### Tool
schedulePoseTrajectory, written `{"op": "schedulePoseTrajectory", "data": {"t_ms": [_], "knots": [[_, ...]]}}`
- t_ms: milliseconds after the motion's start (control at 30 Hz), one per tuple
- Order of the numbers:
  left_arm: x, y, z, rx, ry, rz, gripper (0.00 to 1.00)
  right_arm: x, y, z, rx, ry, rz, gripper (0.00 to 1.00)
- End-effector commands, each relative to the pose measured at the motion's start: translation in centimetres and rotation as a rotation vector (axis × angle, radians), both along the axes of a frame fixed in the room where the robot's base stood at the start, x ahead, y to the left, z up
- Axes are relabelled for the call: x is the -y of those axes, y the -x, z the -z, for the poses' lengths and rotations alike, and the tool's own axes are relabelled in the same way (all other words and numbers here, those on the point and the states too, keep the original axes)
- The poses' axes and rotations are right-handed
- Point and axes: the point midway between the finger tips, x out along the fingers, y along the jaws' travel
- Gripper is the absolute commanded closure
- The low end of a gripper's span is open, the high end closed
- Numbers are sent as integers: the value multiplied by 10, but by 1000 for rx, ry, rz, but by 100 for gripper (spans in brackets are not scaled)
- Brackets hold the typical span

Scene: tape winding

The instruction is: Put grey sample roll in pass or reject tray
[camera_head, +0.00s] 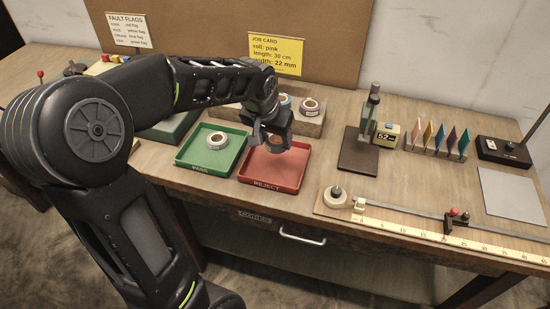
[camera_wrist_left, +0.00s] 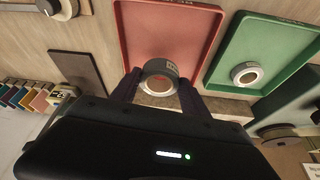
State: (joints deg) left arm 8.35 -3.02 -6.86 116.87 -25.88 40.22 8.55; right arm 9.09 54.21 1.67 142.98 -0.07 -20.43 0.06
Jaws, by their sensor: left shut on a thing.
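My left gripper (camera_head: 270,140) is shut on the grey sample roll (camera_head: 275,148) over the back part of the red REJECT tray (camera_head: 262,182). The left wrist view shows the roll (camera_wrist_left: 160,84) between the two fingers, at the edge of the red tray (camera_wrist_left: 170,30). I cannot tell whether the roll touches the tray floor. The green PASS tray (camera_head: 200,168) stands to the left and holds a white-and-grey roll (camera_head: 217,141); that roll also shows in the left wrist view (camera_wrist_left: 246,74). My right gripper is not in view.
Behind the trays, a wooden block (camera_head: 308,126) holds rolls, one of them pinkish (camera_head: 309,106). A dark stand (camera_head: 360,150) with a "52" display is to the right, beside several coloured cards (camera_head: 440,138). A measuring rail (camera_head: 430,228) runs along the front right.

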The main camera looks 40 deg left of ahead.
Motion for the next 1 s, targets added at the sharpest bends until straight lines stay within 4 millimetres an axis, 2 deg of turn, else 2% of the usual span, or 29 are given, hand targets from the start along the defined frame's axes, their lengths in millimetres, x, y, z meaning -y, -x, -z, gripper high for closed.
{"op": "schedulePoseTrajectory", "data": {"t_ms": [100,200,533,800,1000], "knots": [[0,1,21,-4,1,0,92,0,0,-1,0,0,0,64],[0,0,30,-1,0,-1,92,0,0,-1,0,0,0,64],[0,0,33,0,-1,-1,92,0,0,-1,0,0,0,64],[0,0,66,-2,0,0,92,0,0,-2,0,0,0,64],[0,0,68,1,0,0,92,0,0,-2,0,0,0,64]]}}
